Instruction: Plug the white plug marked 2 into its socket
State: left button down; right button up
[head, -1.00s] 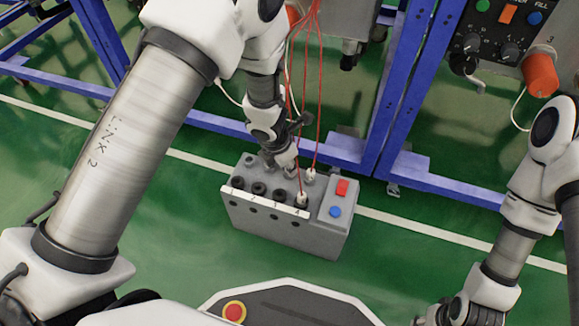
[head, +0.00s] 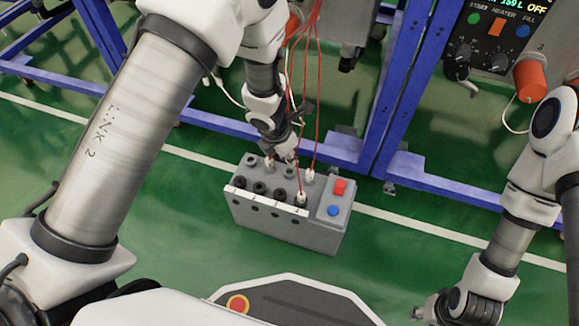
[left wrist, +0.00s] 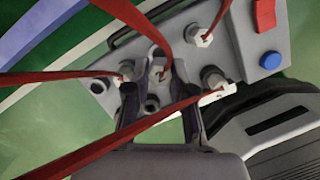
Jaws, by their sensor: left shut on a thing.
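The grey socket box (head: 290,232) stands on the floor, with a front row of dark sockets numbered along the edge and a back row behind. My left gripper (head: 288,152) is above the back row. In the left wrist view its fingers (left wrist: 158,88) are shut on a white plug (left wrist: 158,68) with a red cord. I cannot read its mark or tell how far it is above the box. Other white plugs sit at the back left (head: 268,162), back right (head: 309,176) and front right (head: 300,198). My right gripper (head: 424,312) is low at the right; its jaws are unclear.
Red cords (head: 318,90) hang from above and pass close to my left gripper. A red button (head: 340,187) and a blue button (head: 334,211) are on the box's right end. A blue frame (head: 440,185) stands behind. The green floor around the box is clear.

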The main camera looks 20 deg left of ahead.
pick_arm(q)
jog(key=shift+p+v, duration=0.6)
jog(key=shift+v, duration=0.25)
jog(key=shift+w+d, duration=0.1)
jog(key=shift+w, duration=0.1)
jog(key=shift+f, duration=0.1)
jog(key=shift+s+f+b, duration=0.15)
jog(key=shift+b, duration=0.4)
jog(key=s+b, duration=0.7)
